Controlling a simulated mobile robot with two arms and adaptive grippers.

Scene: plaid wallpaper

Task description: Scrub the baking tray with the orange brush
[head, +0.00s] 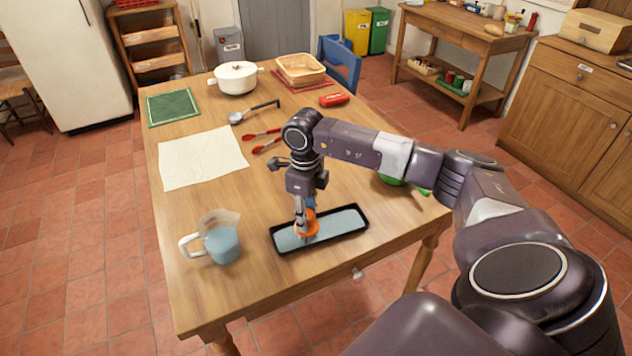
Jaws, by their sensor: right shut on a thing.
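The baking tray (346,221) is a long dark tray with a pale blue-grey inside, lying flat near the front edge of the wooden table. My right gripper (304,210) points down over the left half of the tray and is shut on the orange brush (306,228). The brush's orange part is low inside the tray and appears to touch its floor, though the exact contact is hidden. The gripper hides the upper part of the brush. My left gripper is not in view.
A measuring jug (222,243) with blue liquid stands left of the tray. A cream cloth (202,158), red tongs (262,140), a ladle (252,112), a white pot (236,78) and a basket (300,69) lie farther back. A green item (391,180) is partly behind my right arm.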

